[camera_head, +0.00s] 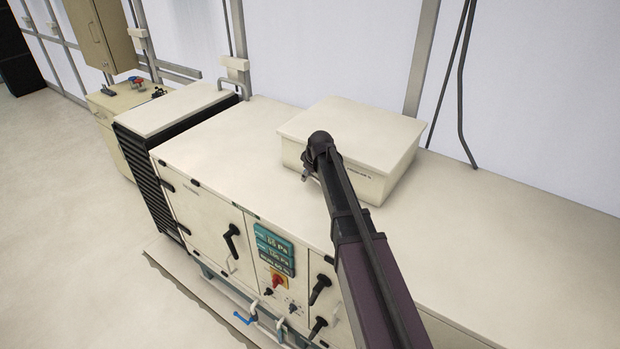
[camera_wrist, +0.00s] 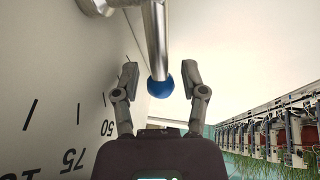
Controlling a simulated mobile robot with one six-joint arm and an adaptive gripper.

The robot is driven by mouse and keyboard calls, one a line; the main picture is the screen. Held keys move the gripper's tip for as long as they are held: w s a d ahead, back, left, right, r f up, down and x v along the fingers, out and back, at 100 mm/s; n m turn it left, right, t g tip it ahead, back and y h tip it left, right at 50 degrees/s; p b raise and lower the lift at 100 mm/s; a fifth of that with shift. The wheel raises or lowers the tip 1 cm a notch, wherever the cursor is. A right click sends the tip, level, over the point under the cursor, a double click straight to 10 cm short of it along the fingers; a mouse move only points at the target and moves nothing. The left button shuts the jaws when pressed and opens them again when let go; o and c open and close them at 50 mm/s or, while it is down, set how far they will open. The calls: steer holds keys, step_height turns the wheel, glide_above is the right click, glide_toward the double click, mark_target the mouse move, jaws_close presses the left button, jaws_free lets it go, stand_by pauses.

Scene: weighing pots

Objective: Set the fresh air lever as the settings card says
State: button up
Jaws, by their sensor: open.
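In the wrist view my gripper (camera_wrist: 161,80) is open, with one finger on each side of a blue ball knob (camera_wrist: 160,89). The knob is on the end of a grey metal lever (camera_wrist: 155,40), and gaps show between it and both fingers. A pale panel (camera_wrist: 60,60) on the left carries a scale with marks reading 50 and 75 and a partly cut-off number. In the head view my arm reaches the front of a cream box (camera_head: 345,120) on the long cabinet; the lever cannot be made out there. I see no readable settings card.
The cabinet front has teal displays (camera_head: 273,250), a red switch (camera_head: 278,281) and several black handles (camera_head: 230,241). A blue-handled valve (camera_head: 243,318) sits low in front. Cabinet top right of the box is clear. Racks with plants (camera_wrist: 270,135) show at right in the wrist view.

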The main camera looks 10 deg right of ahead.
steer(key=shift+f, duration=0.2)
jaws_close()
steer(key=shift+d, duration=0.3)
steer(key=shift+a, duration=0.4)
